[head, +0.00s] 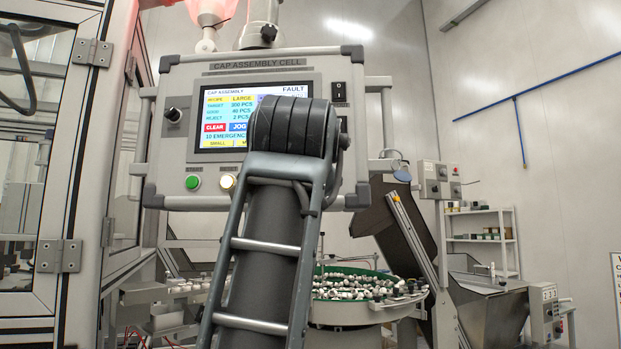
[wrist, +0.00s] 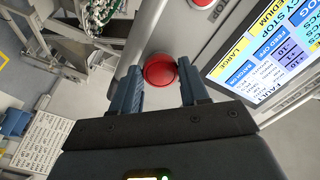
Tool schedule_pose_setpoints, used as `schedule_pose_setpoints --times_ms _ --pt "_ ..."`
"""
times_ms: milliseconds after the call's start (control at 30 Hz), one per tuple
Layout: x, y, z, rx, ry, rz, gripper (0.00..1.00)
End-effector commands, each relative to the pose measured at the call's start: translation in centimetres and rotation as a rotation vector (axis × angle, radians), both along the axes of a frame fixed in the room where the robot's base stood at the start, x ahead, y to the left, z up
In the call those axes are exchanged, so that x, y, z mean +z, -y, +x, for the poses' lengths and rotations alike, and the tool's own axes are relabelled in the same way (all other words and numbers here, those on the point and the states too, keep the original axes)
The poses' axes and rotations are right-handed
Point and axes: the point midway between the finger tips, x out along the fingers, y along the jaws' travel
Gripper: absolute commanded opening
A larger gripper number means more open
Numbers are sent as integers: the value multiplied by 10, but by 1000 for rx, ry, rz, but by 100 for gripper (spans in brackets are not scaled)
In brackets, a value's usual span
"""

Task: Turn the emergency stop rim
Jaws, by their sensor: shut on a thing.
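The red round emergency stop (wrist: 160,71) sits on the grey panel edge in the wrist view, beside the screen. My gripper (wrist: 161,80) has one finger on each side of it and is shut on its rim. The fingertips reach along the sides of the red head. The control panel (head: 170,68) stands in front of me in the head view. Its screen (head: 222,103) shows FAULT and part of an emergency line. My arm covers the panel's right part there, so the emergency stop and my gripper are hidden in that view.
A black knob (head: 173,115) is at the panel's left. A bowl of small caps (head: 345,287) lies below and behind. A machine frame (head: 80,150) stands close on the left.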

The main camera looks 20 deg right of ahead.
Motion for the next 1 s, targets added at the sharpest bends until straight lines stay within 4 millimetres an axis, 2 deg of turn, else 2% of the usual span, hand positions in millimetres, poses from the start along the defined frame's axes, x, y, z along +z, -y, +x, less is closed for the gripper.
schedule_pose_setpoints --times_ms 133,167,433,733,1000 --pt "1 1 0 -1 2 -1 14" --pt "1 1 0 -1 2 -1 46" --pt "1 0 0 0 1 -2 70" --pt "0 -2 -4 0 1 -1 70" --pt "-1 -21 -40 2 2 -1 70"
